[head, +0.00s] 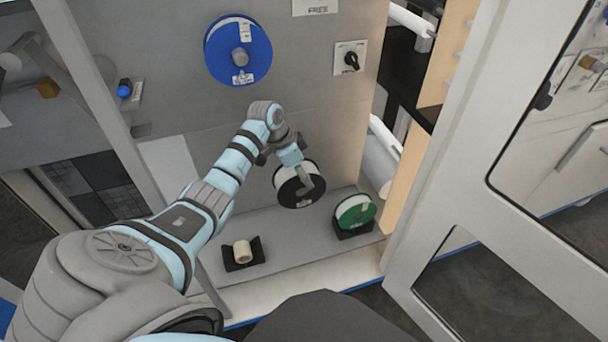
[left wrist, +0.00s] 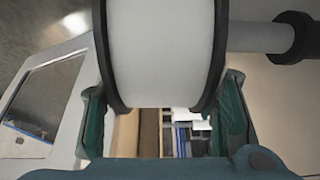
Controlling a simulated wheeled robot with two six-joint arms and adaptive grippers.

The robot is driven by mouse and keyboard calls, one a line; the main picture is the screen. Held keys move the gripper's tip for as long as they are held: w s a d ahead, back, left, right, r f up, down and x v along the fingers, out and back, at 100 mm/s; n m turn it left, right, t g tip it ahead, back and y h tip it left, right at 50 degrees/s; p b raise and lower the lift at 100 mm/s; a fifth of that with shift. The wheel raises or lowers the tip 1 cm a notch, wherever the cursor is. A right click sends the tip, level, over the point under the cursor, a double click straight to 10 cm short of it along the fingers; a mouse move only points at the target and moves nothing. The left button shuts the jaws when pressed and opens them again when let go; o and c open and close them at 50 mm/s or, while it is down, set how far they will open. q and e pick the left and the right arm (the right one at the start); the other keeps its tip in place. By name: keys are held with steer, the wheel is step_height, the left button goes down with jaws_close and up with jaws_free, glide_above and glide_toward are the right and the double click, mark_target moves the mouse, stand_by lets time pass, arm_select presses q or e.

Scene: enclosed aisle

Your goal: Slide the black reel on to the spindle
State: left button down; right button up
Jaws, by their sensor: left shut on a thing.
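The black reel (head: 287,189), black-flanged and wound with white, is held off the floor in front of the grey panel. It fills the top of the left wrist view (left wrist: 165,50). My left gripper (head: 301,172) is shut on it, with a finger at each flange; the fingers also show in the left wrist view (left wrist: 162,115). The spindle (left wrist: 249,37), a grey rod with a black collar by the panel, shows right of the reel. I cannot tell whether its hidden end is in the reel's bore. In the head view the reel hides it. My right gripper is not in view.
A blue reel (head: 222,62) hangs higher on the panel, near a black rotary switch (head: 351,59). A green reel (head: 363,212) and a cream roll (head: 243,251) sit in black cradles on the low ledge (head: 293,240). A framed door (head: 468,140) stands at right.

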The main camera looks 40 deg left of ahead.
arm_select(q)
steer(key=shift+w+a+r, duration=0.15)
steer(key=shift+w+a, duration=0.05)
steer(key=shift+a, duration=0.15)
steer(key=shift+w+a+f+b, duration=0.2)
steer(key=shift+a+f+b, duration=0.05)
steer(key=shift+a+b, duration=0.15)
steer(key=shift+w+a+b, duration=0.45)
steer(key=shift+a+b, duration=0.25)
steer(key=shift+b, duration=0.25)
steer(key=shift+w+a+b, duration=0.45)
steer(key=shift+a+b, duration=0.25)
steer(key=shift+b, duration=0.25)
steer(key=c, duration=0.8)
jaws_free()
steer(key=shift+o, duration=1.2)
steer(key=shift+w+a+f, duration=0.15)
steer(key=shift+w, duration=0.05)
